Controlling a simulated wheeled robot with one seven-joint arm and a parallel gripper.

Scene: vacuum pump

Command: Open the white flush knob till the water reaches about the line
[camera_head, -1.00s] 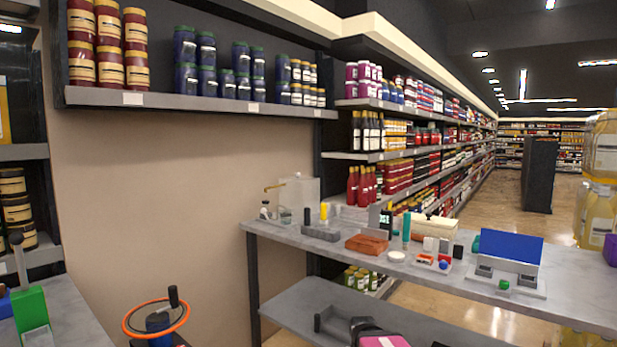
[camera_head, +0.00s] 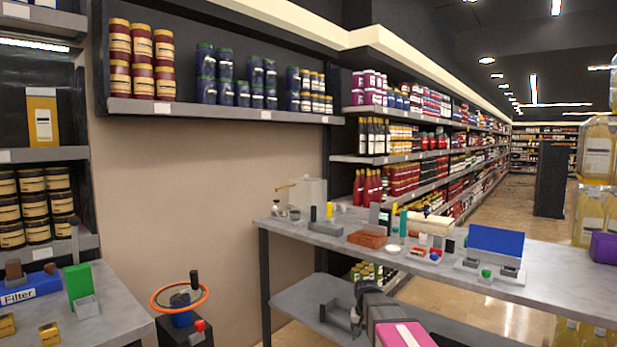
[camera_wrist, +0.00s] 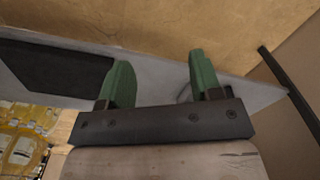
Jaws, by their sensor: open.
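A pale, see-through tank (camera_head: 312,190) stands at the far left end of the grey table, with a brass spout on its left. A small whitish piece (camera_head: 276,208) beside a small clear vessel (camera_head: 294,213) at the tank's foot may be the white flush knob. They are too small to make out the water or a line. My gripper (camera_wrist: 155,60) has green fingers spread apart with nothing between them. In the head view it is low at the bottom middle, below the tabletop and well apart from the tank. The wrist view shows no tank or knob.
The grey table (camera_head: 560,270) carries a brown block (camera_head: 367,239), a blue-topped device (camera_head: 495,243) and several small items. A lower shelf (camera_head: 310,290) lies under the table.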

